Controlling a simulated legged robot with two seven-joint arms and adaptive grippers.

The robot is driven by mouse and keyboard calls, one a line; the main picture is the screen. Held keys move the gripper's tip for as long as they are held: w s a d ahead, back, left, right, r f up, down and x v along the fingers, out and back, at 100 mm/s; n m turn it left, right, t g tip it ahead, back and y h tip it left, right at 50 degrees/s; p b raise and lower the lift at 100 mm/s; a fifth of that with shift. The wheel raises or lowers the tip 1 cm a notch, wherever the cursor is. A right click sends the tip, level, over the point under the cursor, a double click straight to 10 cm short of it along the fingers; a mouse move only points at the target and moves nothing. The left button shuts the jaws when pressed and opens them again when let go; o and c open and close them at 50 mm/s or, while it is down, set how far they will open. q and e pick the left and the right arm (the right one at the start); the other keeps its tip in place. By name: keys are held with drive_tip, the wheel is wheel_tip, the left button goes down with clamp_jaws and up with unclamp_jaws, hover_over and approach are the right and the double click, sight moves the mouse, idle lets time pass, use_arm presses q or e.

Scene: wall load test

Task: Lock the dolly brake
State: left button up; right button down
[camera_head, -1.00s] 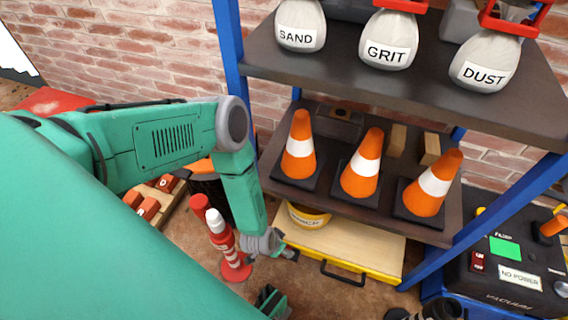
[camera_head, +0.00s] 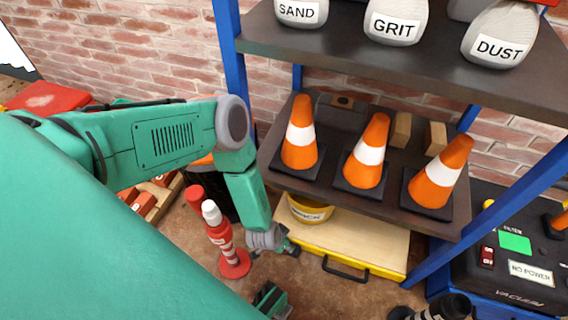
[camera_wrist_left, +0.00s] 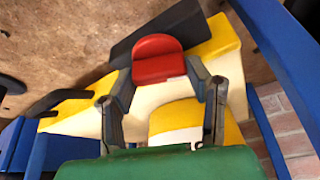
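The dolly (camera_head: 388,252), a pale deck with a yellow edge and black handle (camera_head: 345,271), stands on the floor under the shelf. In the left wrist view, its deck (camera_wrist_left: 85,120) carries a red pedal (camera_wrist_left: 157,62) on a dark mount. I take this pedal to be the brake; in the head view it is hidden or too small to tell. My left gripper (camera_head: 288,246) is low at the dolly's left end. Its fingers (camera_wrist_left: 163,88) are spread apart, with the pedal seen between their tips; contact cannot be told. A dark green part of mine (camera_head: 270,300), perhaps my right gripper, shows at the bottom edge.
Blue shelf posts (camera_head: 228,55) and a lower shelf with several cones (camera_head: 364,160) stand above. Red-and-white posts (camera_head: 225,240) stand close left of my gripper. A black vacuum (camera_head: 510,265) is at right. Some floor in front is clear.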

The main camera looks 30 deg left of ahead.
use_arm(q)
drive_tip(key=shift+d+n+y, duration=0.1)
drive_tip(key=shift+n+y, duration=0.2)
drive_tip(key=shift+n, duration=0.7)
drive_tip(key=shift+n+y, duration=0.6)
drive_tip(key=shift+n, duration=0.7)
drive_tip(key=o, duration=1.2)
drive_tip(key=shift+c, duration=0.2)
